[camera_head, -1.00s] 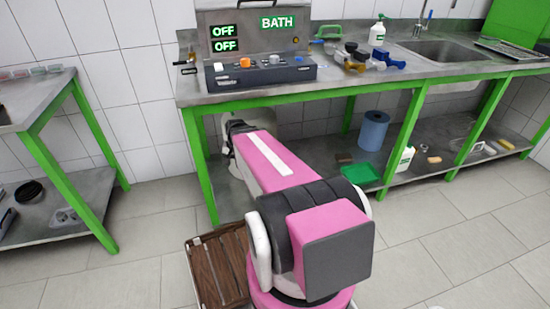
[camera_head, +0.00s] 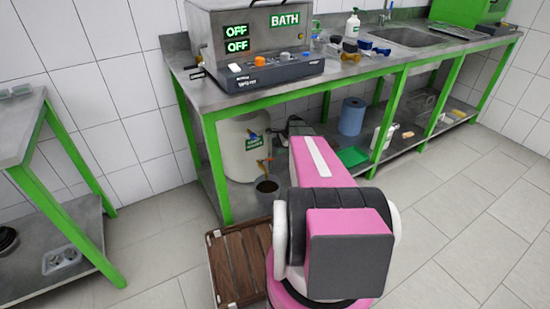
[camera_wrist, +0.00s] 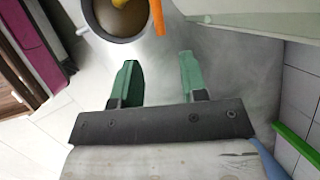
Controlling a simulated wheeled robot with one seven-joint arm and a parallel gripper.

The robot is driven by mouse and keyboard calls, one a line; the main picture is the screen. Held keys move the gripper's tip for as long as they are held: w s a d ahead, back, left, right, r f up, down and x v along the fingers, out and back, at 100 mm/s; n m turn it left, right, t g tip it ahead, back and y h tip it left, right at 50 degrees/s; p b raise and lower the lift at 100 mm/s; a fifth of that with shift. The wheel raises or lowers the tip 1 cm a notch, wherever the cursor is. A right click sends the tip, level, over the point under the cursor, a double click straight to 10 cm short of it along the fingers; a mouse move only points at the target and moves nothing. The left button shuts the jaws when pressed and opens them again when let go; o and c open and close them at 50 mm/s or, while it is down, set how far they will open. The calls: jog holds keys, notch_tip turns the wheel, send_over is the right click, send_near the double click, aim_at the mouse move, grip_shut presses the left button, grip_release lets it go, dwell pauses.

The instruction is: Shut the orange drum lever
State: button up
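A cream drum (camera_head: 240,150) with a green label stands on the lower shelf under the bench. Its small orange lever (camera_head: 262,162) is on the drum's front, above a dark pot (camera_head: 267,186). In the wrist view the lever (camera_wrist: 157,16) is an orange bar at the top, beside a yellow spout (camera_wrist: 121,4) over the pot (camera_wrist: 96,26), which holds brown liquid. My gripper (camera_wrist: 158,62) is open and empty, its green fingers apart and short of the lever. In the head view my gripper is mostly hidden behind my arm, right of the drum.
A green bench leg (camera_head: 216,170) stands left of the drum. A blue roll (camera_head: 352,116) and a green tray (camera_head: 352,156) are on the shelf to the right. A brown slatted wooden thing (camera_head: 238,265) is on the floor beside my base.

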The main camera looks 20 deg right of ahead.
aim_at(267, 160)
jog(key=x, duration=0.7)
jog(key=shift+a+f, duration=0.1)
grip_shut()
jog(key=shift+w, duration=0.15)
